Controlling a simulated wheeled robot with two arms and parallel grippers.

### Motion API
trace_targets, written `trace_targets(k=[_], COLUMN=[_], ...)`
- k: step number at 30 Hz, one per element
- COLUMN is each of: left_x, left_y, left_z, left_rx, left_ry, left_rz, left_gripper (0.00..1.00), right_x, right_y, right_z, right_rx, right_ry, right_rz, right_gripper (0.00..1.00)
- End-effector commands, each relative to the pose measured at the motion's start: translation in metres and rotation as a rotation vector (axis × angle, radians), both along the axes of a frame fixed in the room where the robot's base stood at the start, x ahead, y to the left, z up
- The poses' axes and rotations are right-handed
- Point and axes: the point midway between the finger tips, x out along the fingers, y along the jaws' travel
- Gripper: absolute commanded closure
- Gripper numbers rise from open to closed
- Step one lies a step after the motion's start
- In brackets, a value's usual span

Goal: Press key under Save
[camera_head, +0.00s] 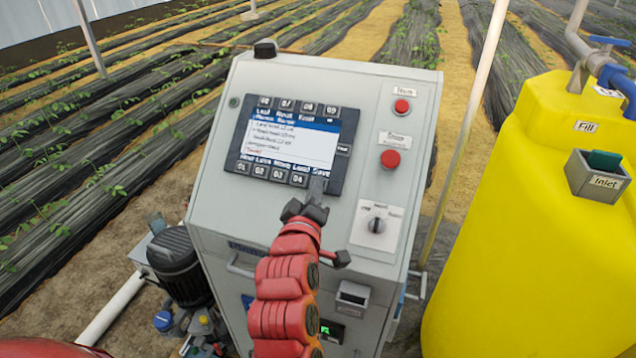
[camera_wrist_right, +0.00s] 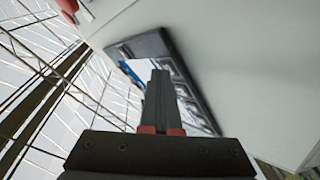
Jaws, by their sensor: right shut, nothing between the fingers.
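The grey control cabinet carries a dark panel (camera_head: 344,166) with a lit screen (camera_head: 290,138). Labels run along the screen's lower edge, with Save (camera_head: 322,173) at the right end. Numbered keys sit below them, with 04 (camera_head: 298,180) the last one I can read. My right gripper (camera_head: 317,186) is shut and empty, its fingertips just under Save. They hide the key there, and I cannot tell whether they touch it. In the right wrist view the closed fingers (camera_wrist_right: 160,85) point at the panel (camera_wrist_right: 190,85). My left gripper is not in view.
Two red buttons (camera_head: 390,159) and a rotary switch (camera_head: 376,226) are right of the panel. A black knob (camera_head: 265,49) tops the cabinet. A yellow tank (camera_head: 530,230) stands to the right, and a dark motor (camera_head: 176,262) is at lower left.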

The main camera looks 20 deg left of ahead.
Motion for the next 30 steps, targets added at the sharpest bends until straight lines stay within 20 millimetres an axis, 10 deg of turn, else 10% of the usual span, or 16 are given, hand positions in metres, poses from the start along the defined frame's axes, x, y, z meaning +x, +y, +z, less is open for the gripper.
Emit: trace_targets(k=[30], left_x=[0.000], left_y=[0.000], left_z=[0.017], left_rx=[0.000], left_ry=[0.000], left_rz=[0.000], left_gripper=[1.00], right_x=[-0.025], right_y=[0.002], right_z=[0.029], right_rx=[-0.002], right_ry=[-0.002], right_rz=[0.001], right_gripper=[1.00])
